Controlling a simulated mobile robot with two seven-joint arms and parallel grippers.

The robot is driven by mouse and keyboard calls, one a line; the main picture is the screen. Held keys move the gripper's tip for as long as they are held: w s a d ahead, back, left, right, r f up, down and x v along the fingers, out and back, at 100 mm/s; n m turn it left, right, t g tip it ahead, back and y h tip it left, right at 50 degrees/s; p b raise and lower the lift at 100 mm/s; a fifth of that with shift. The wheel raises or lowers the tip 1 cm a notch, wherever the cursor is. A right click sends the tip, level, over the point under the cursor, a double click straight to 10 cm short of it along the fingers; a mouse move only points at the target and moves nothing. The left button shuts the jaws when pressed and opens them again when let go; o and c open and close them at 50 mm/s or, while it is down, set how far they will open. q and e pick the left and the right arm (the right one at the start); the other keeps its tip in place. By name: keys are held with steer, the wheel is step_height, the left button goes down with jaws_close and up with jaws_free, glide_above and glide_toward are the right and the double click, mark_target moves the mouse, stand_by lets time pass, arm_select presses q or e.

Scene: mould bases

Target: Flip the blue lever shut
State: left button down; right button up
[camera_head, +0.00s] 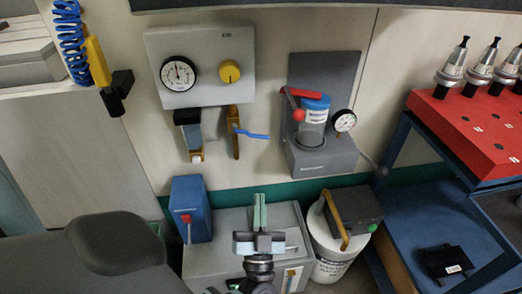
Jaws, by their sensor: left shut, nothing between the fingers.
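The blue lever (254,135) sticks out to the right from a brass valve body (233,132) under the grey gauge panel. It lies roughly level, across the upright valve. My left gripper (260,199) is below the lever, with its fingers pointing up and pressed together, empty. The fingers are clear of the lever in the picture; the exact distance in depth is hard to tell. My right gripper is not in view.
The grey panel (207,90) carries a dial and a yellow knob. A filter unit (189,132) hangs left of the valve. A grey press-like fixture (324,70) with a red handle stands to the right. A grey box (206,256) and white bucket (329,264) are below.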

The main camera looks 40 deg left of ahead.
arm_select(q)
steer(key=x, duration=1.3)
steer(key=shift+b, duration=0.4)
steer(key=shift+r, duration=0.1)
steer(key=n+g+y, duration=0.1)
steer(key=n, duration=0.1)
steer(key=r+n+g+y+p, duration=0.1)
steer(key=n, duration=0.1)
steer(key=n+g+y, duration=0.1)
steer(key=n, duration=0.1)
steer(key=shift+w+d+r+y+p, duration=0.3)
steer(key=shift+d+r, duration=0.05)
steer(key=shift+r, duration=0.05)
steer(key=shift+f, duration=0.1)
